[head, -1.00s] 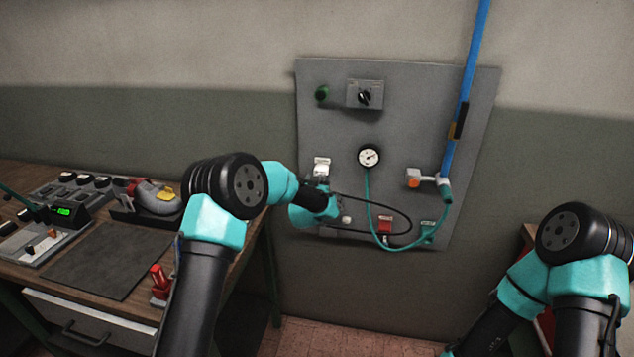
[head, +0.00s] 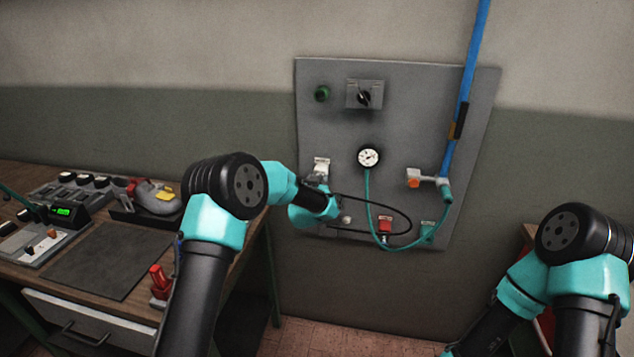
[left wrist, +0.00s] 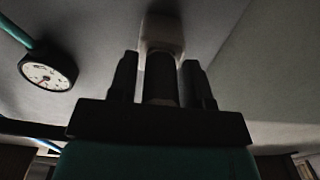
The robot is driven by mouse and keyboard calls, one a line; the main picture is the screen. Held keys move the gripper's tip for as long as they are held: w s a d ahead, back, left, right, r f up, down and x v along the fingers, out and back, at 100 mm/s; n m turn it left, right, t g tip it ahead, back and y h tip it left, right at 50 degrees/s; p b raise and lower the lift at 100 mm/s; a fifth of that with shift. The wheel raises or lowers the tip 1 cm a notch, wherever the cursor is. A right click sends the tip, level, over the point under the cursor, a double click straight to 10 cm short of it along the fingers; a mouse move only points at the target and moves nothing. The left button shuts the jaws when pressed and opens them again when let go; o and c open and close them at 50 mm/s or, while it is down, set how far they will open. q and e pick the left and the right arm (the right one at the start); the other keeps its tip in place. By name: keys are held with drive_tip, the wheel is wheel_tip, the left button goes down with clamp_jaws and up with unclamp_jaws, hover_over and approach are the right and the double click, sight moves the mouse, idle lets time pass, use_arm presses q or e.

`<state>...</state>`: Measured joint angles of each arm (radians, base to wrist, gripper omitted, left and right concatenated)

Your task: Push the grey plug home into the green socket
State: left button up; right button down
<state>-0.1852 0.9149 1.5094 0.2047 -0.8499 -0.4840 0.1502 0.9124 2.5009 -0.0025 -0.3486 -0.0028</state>
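My right gripper is out of view.
A cluttered workbench (head: 125,305) stands at the left.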

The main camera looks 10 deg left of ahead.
use_arm(q)
drive_tip(key=shift+w+r, duration=0.15)
drive_tip(key=shift+r, duration=0.05)
clamp_jaws()
drive_tip(key=shift+s, duration=0.2)
drive_tip(key=shift+s+f, duration=0.1)
drive_tip(key=shift+s, duration=0.45)
drive_tip(key=shift+s+a+f, duration=0.1)
drive_tip(key=shift+s, duration=2.15)
drive_tip(key=shift+s, duration=0.15)
drive_tip(key=shift+s, duration=1.05)
wheel_tip(320, 180, up, 28)
idle(2.7)
